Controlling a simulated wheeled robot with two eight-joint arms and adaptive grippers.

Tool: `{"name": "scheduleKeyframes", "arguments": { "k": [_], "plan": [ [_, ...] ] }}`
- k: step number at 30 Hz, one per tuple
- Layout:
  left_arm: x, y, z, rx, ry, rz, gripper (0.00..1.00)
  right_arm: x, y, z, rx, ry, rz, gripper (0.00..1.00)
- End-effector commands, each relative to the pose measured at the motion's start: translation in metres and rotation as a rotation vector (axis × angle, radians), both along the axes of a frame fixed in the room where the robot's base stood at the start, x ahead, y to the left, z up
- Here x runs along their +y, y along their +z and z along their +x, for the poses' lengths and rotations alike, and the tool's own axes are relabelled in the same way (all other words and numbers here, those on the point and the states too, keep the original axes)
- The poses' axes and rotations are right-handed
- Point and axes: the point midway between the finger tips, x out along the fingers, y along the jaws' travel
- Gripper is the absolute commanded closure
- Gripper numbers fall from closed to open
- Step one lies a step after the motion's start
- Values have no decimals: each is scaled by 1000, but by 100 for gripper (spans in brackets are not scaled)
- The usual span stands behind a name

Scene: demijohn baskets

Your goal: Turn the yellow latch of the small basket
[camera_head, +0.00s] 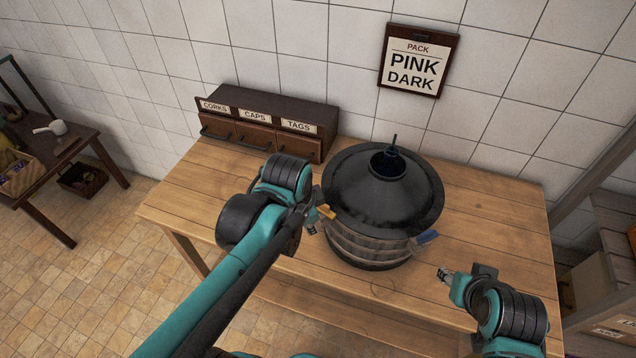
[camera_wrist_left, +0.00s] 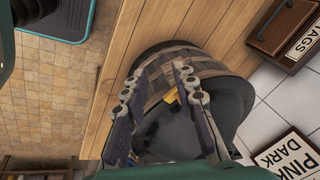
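The small basket (camera_head: 365,247) stands on the table, banded in grey-brown, with a dark conical top (camera_head: 375,190). My left gripper (camera_head: 312,222) is close beside the yellow latch. In the left wrist view, its two fingers (camera_wrist_left: 158,70) are spread, and the yellow latch (camera_wrist_left: 170,97) shows between them; contact cannot be told. My right gripper (camera_head: 443,273) is right of the basket, apart from it; its finger gap is too small to read.
A drawer box (camera_head: 270,115) labelled corks, caps and tags stands at the table's back left. A "PINK DARK" sign (camera_head: 418,60) hangs on the tiled wall. The wooden table (camera_head: 490,215) is clear right of the basket. A side table stands far left, shelving at right.

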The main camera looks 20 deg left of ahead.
Motion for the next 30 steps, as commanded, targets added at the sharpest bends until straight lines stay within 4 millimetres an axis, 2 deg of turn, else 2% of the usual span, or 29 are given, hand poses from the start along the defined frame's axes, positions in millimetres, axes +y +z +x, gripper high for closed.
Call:
{"name": "scheduleKeyframes", "arguments": {
  "k": [1, 5, 9, 12, 14, 20, 30],
  "plan": [
    [-2, 16, 6, 19, -61, 19, 72, 0, 18, 0, 0, 0, 0, 60],
    [-7, 39, 19, 85, -271, 78, 72, 0, 48, 0, 0, 0, 0, 60],
    [-15, 66, 37, 176, -576, 139, 72, 0, 92, 0, 0, 0, 0, 60],
    [-21, 78, 48, 233, -780, 163, 72, 0, 115, 0, 0, 0, 0, 60],
    [-23, 80, 52, 256, -873, 171, 72, 0, 124, 0, 0, 0, 0, 60],
    [-26, 76, 56, 287, -1012, 179, 72, 0, 131, 0, 0, 0, 0, 60],
    [-26, 22, 56, 287, -1013, 179, 72, 0, 125, 0, 0, 0, 0, 60]
  ]
}}
